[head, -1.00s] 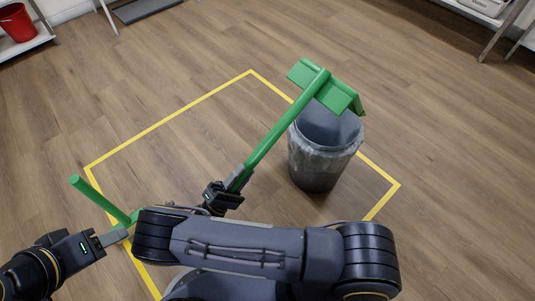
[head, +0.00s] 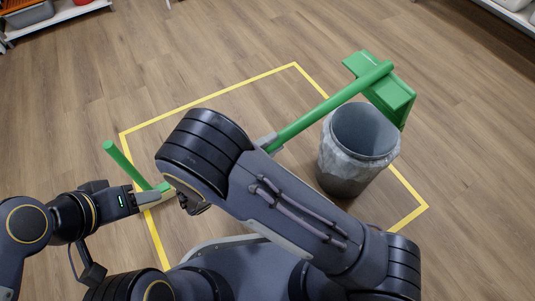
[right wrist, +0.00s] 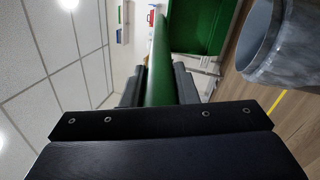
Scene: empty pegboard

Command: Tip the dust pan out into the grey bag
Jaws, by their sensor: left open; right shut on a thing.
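The green dust pan (head: 385,88) is on a long green handle, held up at the far side of the grey bag (head: 352,168). The bag lines a round bin, and its open mouth faces up. The pan overlaps the back right of the rim in the head view; I cannot tell its height. No dust shows. My right gripper (right wrist: 158,85) is shut on the handle; in the head view my arm mostly hides it. The pan also shows in the right wrist view (right wrist: 203,28). My left gripper (head: 160,195) is open beside a second green handled tool (head: 128,165).
A yellow line (head: 205,100) marks a rectangle on the wood floor, with the bag inside its right side. Shelves (head: 60,18) stand at the upper left and upper right. The floor beyond the line is clear.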

